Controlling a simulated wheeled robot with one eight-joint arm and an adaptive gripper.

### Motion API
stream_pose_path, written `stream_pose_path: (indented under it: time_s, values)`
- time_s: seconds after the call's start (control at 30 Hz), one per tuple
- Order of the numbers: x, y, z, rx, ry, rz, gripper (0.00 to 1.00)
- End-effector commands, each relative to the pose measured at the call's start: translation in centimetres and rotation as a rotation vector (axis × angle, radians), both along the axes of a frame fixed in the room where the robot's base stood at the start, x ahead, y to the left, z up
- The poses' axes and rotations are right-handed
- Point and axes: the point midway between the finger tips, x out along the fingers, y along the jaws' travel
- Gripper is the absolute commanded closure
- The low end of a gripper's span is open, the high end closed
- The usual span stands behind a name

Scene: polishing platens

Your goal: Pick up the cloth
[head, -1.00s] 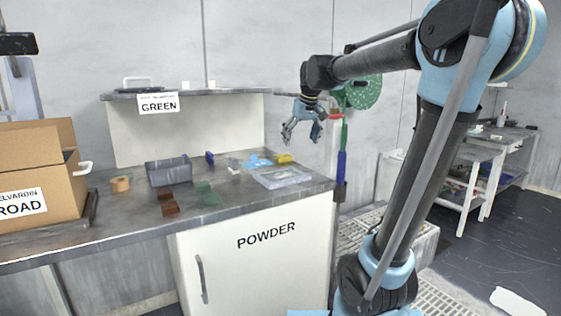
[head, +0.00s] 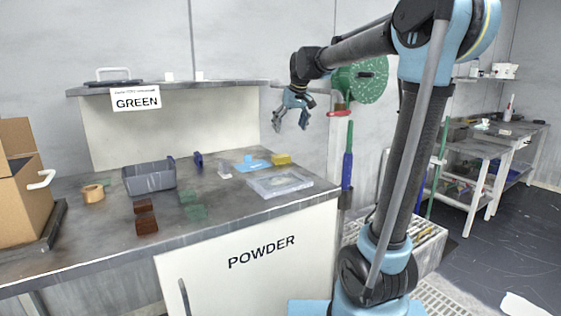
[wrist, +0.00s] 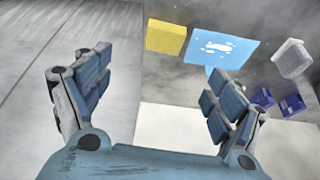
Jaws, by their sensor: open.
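The light blue cloth (head: 256,167) lies flat toward the back of the grey bench, beside a yellow block (head: 281,159). In the wrist view the cloth (wrist: 205,48) shows pale patches and lies beyond the fingers, right of the yellow block (wrist: 166,36). A small light blue piece stands at its back edge in the head view. My gripper (head: 291,120) is open and empty, in the air above and right of the cloth. In the wrist view its fingers (wrist: 155,88) are spread wide and do not touch the cloth.
A clear shallow tray (head: 280,184) lies in front of the cloth. A white bottle-like item (head: 225,170) and a dark blue item (head: 198,160) stand to its left. A grey bin (head: 150,178), green blocks (head: 193,204) and brown blocks (head: 146,216) are further left.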

Motion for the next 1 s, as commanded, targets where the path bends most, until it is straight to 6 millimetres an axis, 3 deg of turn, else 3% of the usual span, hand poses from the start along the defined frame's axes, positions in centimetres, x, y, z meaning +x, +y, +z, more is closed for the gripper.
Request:
stream_pose_path:
  time_s: [0.4,0.77,1.0]
  values:
    - [2.2,2.4,-6.8,0.000,0.000,0.013,0.14]
    - [3.1,2.9,-9.4,0.000,0.000,0.013,0.14]
    - [4.1,3.5,-12.3,0.000,0.000,0.013,0.14]
